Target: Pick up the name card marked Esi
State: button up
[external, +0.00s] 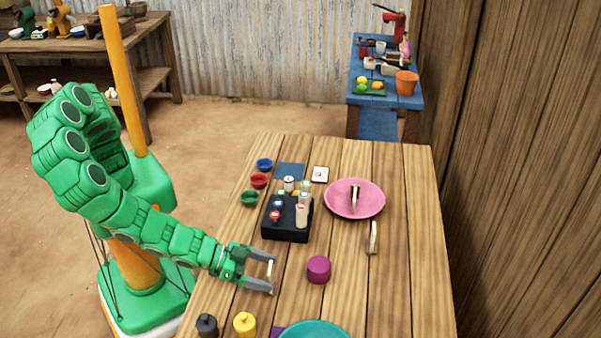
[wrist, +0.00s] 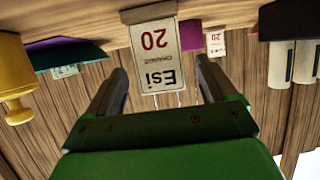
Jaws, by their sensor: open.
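The name card marked Esi (wrist: 158,62) shows large and upside down in the wrist view, with a red 20 on it. It stands in a small wooden block (wrist: 148,13). In the external view, a thin pale upright strip at my fingertips appears to be this card (external: 271,271), seen nearly edge-on. My gripper (external: 270,276) is open, low over the table's left side. Its two fingers (wrist: 161,70) lie on either side of the card in the wrist view, with gaps showing. Whether the card is deep between them I cannot tell.
A purple cylinder (external: 318,270) stands right of my gripper. A black tray (external: 286,228) with several small containers lies behind. Another card (external: 372,238) stands farther right, near a pink plate (external: 338,208). Yellow (external: 244,324) and black (external: 207,326) weights and a teal plate (external: 314,331) are in front.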

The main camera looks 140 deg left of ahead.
jog(key=shift+x, duration=1.85)
jog(key=c, duration=1.1)
jog(key=shift+o, duration=0.2)
